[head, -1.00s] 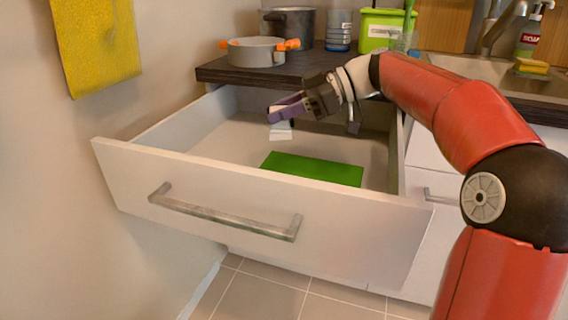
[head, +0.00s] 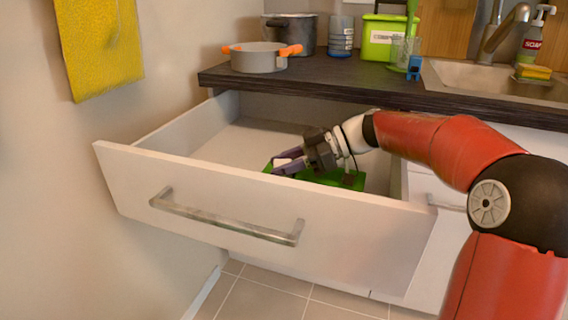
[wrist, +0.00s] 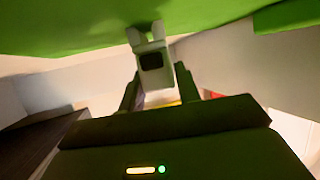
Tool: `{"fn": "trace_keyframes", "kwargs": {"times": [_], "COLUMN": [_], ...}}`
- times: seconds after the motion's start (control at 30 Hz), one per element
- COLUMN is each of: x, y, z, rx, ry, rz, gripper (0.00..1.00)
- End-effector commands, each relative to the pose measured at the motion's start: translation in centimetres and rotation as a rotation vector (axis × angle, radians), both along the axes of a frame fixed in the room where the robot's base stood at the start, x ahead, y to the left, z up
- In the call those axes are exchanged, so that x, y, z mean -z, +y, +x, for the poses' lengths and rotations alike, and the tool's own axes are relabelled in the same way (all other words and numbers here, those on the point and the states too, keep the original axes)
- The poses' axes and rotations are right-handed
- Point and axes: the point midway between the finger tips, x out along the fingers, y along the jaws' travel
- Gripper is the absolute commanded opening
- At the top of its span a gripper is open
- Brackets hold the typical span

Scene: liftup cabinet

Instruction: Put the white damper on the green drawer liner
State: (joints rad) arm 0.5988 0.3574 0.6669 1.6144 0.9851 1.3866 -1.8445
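The white damper (wrist: 153,60) is between the two fingers of my gripper (wrist: 156,82) in the wrist view, with the green drawer liner (wrist: 60,25) close beyond its tip. In the head view the damper (head: 289,153) is a small white piece by my purple gripper fingers (head: 288,164). My gripper is shut on it, low inside the open drawer, over the left part of the green liner (head: 345,180). My gripper partly hides the liner. I cannot tell whether the damper touches it.
The drawer's front panel (head: 230,190) with its metal handle (head: 225,218) stands in front of my gripper. The dark countertop (head: 330,76) is behind, with a grey pot (head: 259,58) on it. The drawer floor to the left (head: 235,145) is clear.

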Motion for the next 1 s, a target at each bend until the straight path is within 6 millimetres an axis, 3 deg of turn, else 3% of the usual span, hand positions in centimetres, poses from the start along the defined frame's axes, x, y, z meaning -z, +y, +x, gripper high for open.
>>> {"fn": "trace_keyframes", "kwargs": {"times": [0.13, 0.47, 0.8, 1.0], "x": [0.0, -0.2, -2.2, -2.8], "y": [0.0, -0.5, -5.4, -6.8], "z": [0.0, 0.1, 0.3, 0.3], "rx": [-0.001, 0.001, 0.002, 0.0], "ry": [0.0, 0.0, 0.0, 0.0], "rz": [0.0, 0.001, 0.001, 0.001], "gripper": [0.5, 0.5, 0.5, 0.5]}}
